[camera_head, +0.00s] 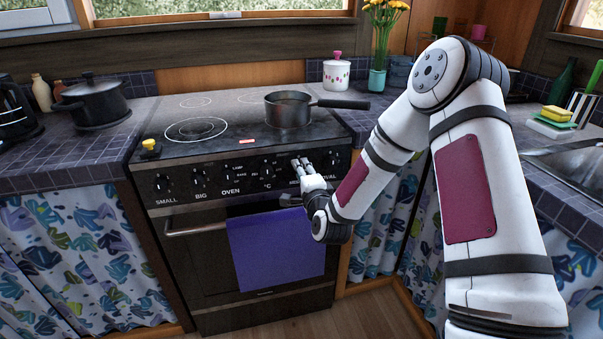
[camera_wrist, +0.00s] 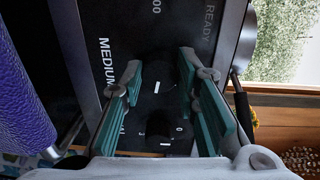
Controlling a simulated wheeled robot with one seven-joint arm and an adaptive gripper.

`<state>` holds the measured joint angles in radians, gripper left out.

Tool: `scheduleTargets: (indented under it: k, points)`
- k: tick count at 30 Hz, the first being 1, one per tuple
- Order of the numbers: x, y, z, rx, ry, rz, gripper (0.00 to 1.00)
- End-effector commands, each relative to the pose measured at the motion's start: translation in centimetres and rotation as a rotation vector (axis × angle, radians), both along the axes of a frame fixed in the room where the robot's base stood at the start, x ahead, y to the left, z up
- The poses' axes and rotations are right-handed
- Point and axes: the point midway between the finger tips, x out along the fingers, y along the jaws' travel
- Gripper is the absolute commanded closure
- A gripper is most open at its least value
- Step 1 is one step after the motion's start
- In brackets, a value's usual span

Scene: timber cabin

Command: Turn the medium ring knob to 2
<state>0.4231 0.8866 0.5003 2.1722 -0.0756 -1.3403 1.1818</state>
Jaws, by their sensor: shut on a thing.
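The medium ring knob (camera_wrist: 155,68) is a dark round knob beside the "MEDIUM" lettering in the wrist view. My gripper (camera_wrist: 159,75) has its teal-padded fingers on either side of it, shut on it. A white mark near the knob runs roughly up and down in that view; I cannot read the number it points to. In the head view my gripper (camera_head: 302,168) is at the right part of the stove's control panel (camera_head: 222,183), covering the medium knob and most of its label.
Another dark knob (camera_wrist: 165,138) lies close below in the wrist view, its white mark crosswise. A saucepan (camera_head: 288,110) stands on the hob above the panel. A purple towel (camera_head: 277,248) hangs below my gripper. A yellow-topped item (camera_head: 151,147) sits at the hob's left front.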

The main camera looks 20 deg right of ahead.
Motion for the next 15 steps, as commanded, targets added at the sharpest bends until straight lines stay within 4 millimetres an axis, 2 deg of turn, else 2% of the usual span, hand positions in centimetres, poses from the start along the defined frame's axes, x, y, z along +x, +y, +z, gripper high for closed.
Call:
scheduleTargets:
  k: [8,9,11,15]
  points:
    - [0.01,-0.07,-0.02,0.000,0.000,-0.001,1.00]
    - [0.01,-0.07,-0.02,0.000,0.000,-0.001,0.65]
    - [0.01,-0.07,-0.02,0.000,0.000,-0.001,0.51]
    - [0.01,-0.05,-0.02,-0.001,0.000,-0.001,0.51]
